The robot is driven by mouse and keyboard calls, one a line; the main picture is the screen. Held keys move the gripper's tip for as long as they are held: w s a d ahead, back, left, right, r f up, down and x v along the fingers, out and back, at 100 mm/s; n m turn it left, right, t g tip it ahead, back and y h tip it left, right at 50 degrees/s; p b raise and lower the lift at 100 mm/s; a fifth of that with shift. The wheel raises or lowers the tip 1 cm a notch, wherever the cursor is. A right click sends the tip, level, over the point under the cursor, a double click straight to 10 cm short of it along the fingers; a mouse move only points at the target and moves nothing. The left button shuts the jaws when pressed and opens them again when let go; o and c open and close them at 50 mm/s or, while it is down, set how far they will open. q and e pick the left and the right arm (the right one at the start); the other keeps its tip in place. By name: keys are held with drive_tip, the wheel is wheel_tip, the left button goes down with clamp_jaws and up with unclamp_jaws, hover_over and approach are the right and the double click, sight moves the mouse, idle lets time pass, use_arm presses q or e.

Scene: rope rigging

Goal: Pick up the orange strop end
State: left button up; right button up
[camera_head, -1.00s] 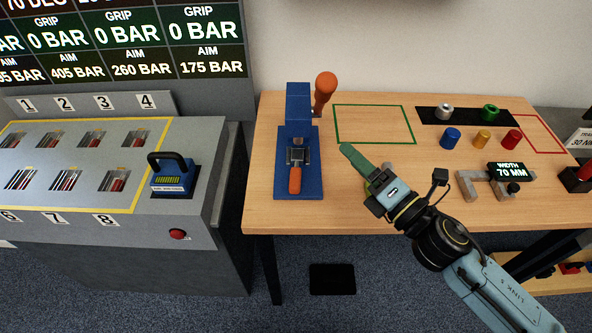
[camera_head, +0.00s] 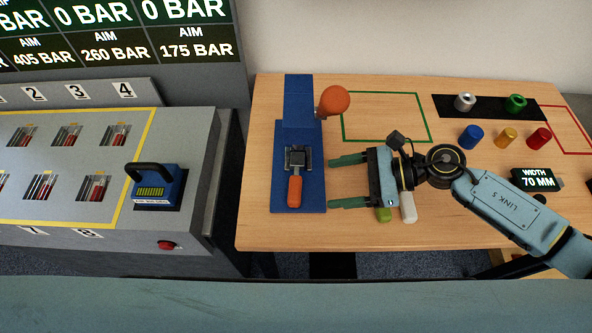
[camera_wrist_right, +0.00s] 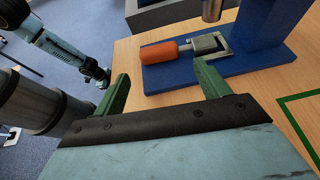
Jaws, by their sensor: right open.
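The orange strop end (camera_head: 295,192) lies on the blue base of the press, its grey metal fitting pointing to the back. It also shows in the right wrist view (camera_wrist_right: 158,53), ahead of the fingers. My right gripper (camera_head: 331,182) is open and empty, just right of the blue base. Its two green fingers are spread and point left toward the strop end, apart from it. The fingers also show in the right wrist view (camera_wrist_right: 162,74). My left arm shows at the upper left of the wrist view; its jaws are too small to read.
The blue press (camera_head: 298,102) with an orange ball-topped lever (camera_head: 334,100) stands behind the strop end. Green and white cylinders (camera_head: 408,207) lie by my right gripper. Several coloured cylinders and a width gauge (camera_head: 537,180) sit right. The green-outlined area (camera_head: 385,117) is clear.

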sight(297, 188)
drive_tip(key=x, duration=0.4)
drive_tip(key=shift+r, duration=0.1)
drive_tip(key=shift+a, duration=0.15)
drive_tip(key=x, duration=0.4)
drive_tip(key=shift+s+a+p, duration=0.15)
drive_tip(key=shift+a+p, duration=0.05)
drive_tip(key=shift+p, duration=0.15)
drive_tip(key=shift+a+f, duration=0.25)
drive_tip(key=shift+a, duration=0.05)
drive_tip(key=shift+c, duration=0.2)
drive_tip(key=c, duration=0.9)
use_arm(q)
drive_tip(key=shift+s+d+r, duration=0.1)
drive_tip(key=shift+s+r, duration=0.15)
drive_tip(key=shift+r, duration=0.2)
use_arm(e)
drive_tip(key=shift+o, duration=0.2)
use_arm(q)
drive_tip(key=shift+r, duration=0.15)
use_arm(e)
drive_tip(key=shift+r, duration=0.15)
